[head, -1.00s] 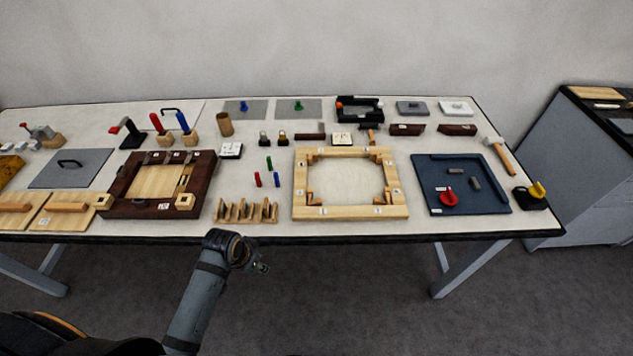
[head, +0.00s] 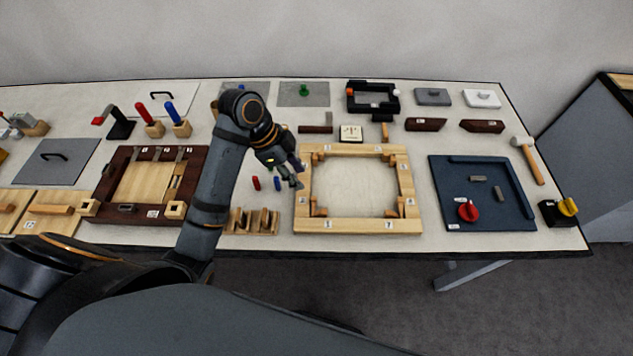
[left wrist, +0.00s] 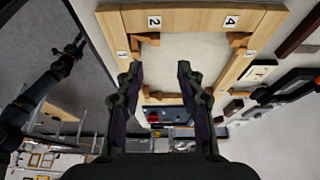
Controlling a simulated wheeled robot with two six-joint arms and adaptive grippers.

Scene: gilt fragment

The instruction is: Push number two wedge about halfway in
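The pale wooden frame (head: 360,226) lies on the table with numbered labels and small wooden wedges at its inner corners. In the left wrist view, the number 2 label (left wrist: 154,21) is on the near bar, and the number two wedge (left wrist: 149,39) sits beside it at the inner corner. The matching front-left corner wedge (head: 316,207) looks small in the head view; its exact depth is unclear. My left gripper (head: 297,176) is above the frame's left side. In the wrist view its fingers (left wrist: 160,72) are apart with nothing between them. My right gripper is not in view.
A dark-framed board (head: 196,165) lies further left, partly behind my arm. A blue tray (head: 480,220) lies right. The frame's middle is clear.

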